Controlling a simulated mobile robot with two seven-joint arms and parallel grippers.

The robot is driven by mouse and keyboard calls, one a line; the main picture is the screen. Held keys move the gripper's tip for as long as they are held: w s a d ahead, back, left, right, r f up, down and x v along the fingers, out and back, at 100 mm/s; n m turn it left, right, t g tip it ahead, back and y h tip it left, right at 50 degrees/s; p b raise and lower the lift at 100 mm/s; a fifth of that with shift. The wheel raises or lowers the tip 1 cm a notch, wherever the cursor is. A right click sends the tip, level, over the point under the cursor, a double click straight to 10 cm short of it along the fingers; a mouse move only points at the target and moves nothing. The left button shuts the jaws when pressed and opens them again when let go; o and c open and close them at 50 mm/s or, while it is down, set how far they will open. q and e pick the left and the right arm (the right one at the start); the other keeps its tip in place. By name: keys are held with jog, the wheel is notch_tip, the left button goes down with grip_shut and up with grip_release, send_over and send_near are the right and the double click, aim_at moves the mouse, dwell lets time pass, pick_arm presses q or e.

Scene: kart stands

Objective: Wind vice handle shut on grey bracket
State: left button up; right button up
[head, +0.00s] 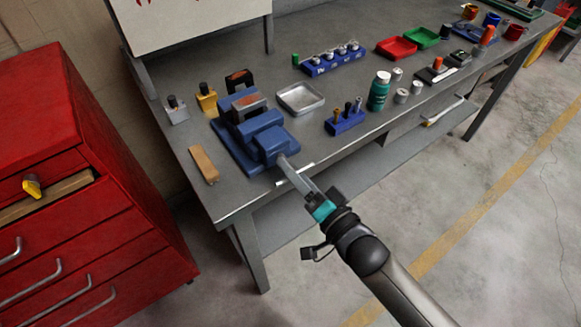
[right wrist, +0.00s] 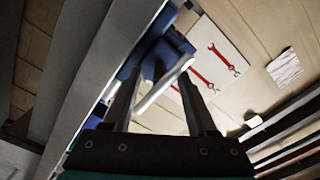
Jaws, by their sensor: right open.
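A blue vice (head: 268,143) stands near the left front edge of the grey workbench. Its pale bar handle (head: 307,167) lies crosswise at the front, just past the bench edge. My right gripper (head: 289,167) reaches the handle from the front right, fingers open. In the right wrist view the handle (right wrist: 163,89) runs slantwise across the gap of the open gripper (right wrist: 160,76), below the blue vice (right wrist: 165,50). I cannot tell whether a finger touches it. A block with a copper-brown top (head: 248,103) sits at the vice jaws; I cannot tell whether it is the grey bracket. My left gripper is out of view.
A wooden block (head: 203,163) lies left of the vice; a metal tray (head: 300,98) and a blue tool holder (head: 345,121) stand right of it. A grey piece (head: 175,109) and a yellow piece (head: 206,99) stand behind. A red drawer cabinet (head: 95,215) is at left.

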jog(key=shift+w+a, duration=0.4)
jog(key=shift+w, duration=0.15)
jog(key=shift+c, duration=0.2)
grip_shut()
